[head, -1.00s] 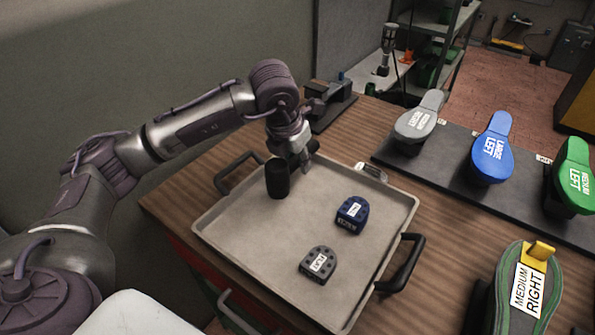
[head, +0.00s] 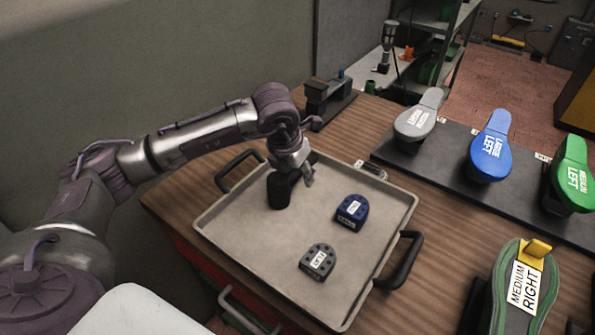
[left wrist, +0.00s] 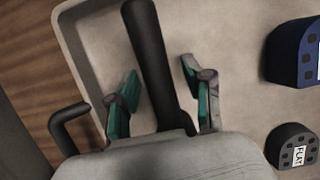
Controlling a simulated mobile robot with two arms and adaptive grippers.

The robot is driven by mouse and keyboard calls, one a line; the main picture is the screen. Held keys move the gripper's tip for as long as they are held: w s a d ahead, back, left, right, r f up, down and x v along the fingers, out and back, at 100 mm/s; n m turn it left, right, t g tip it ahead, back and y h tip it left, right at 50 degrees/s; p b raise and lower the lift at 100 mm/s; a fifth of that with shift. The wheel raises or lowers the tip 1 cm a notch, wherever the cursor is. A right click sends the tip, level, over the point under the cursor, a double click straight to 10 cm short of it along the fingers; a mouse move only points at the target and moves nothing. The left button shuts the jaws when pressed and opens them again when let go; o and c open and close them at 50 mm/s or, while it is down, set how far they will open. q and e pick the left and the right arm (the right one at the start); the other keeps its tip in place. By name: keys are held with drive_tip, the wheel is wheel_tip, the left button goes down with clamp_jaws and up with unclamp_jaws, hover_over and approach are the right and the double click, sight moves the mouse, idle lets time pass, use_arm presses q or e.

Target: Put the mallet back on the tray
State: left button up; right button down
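The black mallet (head: 279,191) is on the left part of the grey metal tray (head: 330,285); its thick dark cylinder shows below my left gripper (head: 300,180). In the left wrist view the mallet's black shaft (left wrist: 150,50) runs between the two teal-padded fingers of the left gripper (left wrist: 160,72). Visible gaps separate the fingers from the shaft, so the gripper is open around it. Part of the mallet is hidden by the gripper body. Whether its lower end touches the tray is hard to tell. My right gripper is not in view.
A blue heel block (head: 351,212) and a grey heel block (head: 318,261) lie on the tray. Shoe forms stand on a dark board (head: 450,165) at the right. A green sole form (head: 525,285) is at front right. The tray has black handles (head: 402,262).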

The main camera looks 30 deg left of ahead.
use_arm(q)
drive_tip(key=shift+r, duration=0.1)
drive_tip(key=b+v, duration=0.1)
drive_tip(key=v, duration=1)
drive_tip(key=shift+d, duration=0.1)
drive_tip(key=shift+s+r, duration=0.2)
drive_tip(key=shift+r, duration=0.3)
idle(0.7)
